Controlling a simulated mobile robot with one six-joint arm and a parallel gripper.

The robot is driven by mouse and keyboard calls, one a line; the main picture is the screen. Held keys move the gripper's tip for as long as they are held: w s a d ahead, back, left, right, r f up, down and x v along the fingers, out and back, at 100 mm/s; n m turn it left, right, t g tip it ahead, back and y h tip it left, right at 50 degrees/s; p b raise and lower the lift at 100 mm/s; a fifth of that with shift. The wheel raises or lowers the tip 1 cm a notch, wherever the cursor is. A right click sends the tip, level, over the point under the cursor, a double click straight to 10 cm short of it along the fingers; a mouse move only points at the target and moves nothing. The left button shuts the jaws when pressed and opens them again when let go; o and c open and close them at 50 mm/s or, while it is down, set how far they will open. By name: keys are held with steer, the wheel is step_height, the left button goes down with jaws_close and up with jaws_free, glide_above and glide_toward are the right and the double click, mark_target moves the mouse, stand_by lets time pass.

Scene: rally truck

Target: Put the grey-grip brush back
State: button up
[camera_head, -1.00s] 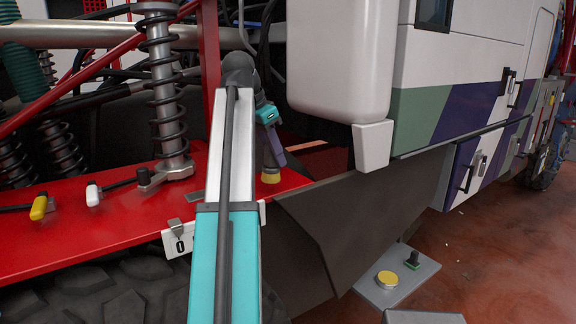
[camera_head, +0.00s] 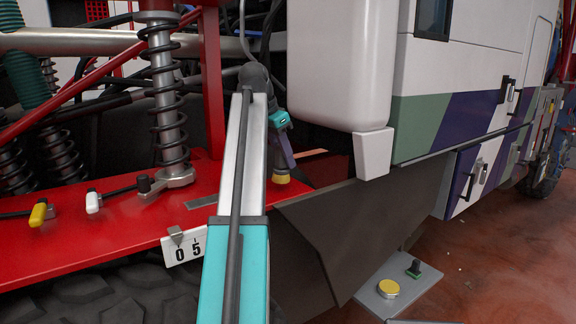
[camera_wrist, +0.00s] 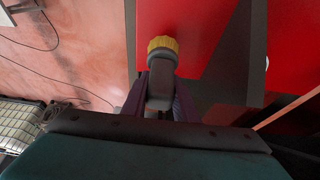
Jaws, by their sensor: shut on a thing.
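My gripper (camera_head: 287,155) is shut on the grey-grip brush, which hangs with its yellow bristle end (camera_head: 281,179) down, at the right end of the red ledge. In the wrist view the brush's grey grip (camera_wrist: 160,85) sits between my two purple fingers (camera_wrist: 162,98), with the round yellow bristle end (camera_wrist: 163,44) beyond the fingertips. The bristle end appears over or beside the red surface; I cannot tell if it touches. Most of the grip is hidden by my fingers in the head view.
The red ledge (camera_head: 110,228) carries a yellow-ended tool (camera_head: 40,213), a white-ended tool (camera_head: 93,202) and a spring strut (camera_head: 166,100). A number plate (camera_head: 183,248) hangs on its front. A white truck body (camera_head: 340,60) stands right. A grey plate with a yellow disc (camera_head: 388,288) is low right.

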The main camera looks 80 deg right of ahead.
steer(key=shift+s+d+f+p, duration=0.15)
steer(key=shift+d+f+p, duration=0.45)
steer(key=shift+f+p, duration=0.25)
steer(key=shift+s+d+f+p, duration=0.15)
steer(key=shift+d+f+p, duration=0.4)
steer(key=shift+f+p, duration=0.3)
steer(key=o, duration=1.1)
steer(key=shift+d, duration=0.1)
steer(key=shift+c, duration=0.2)
steer(key=shift+f+b, duration=0.2)
steer(key=shift+b, duration=0.1)
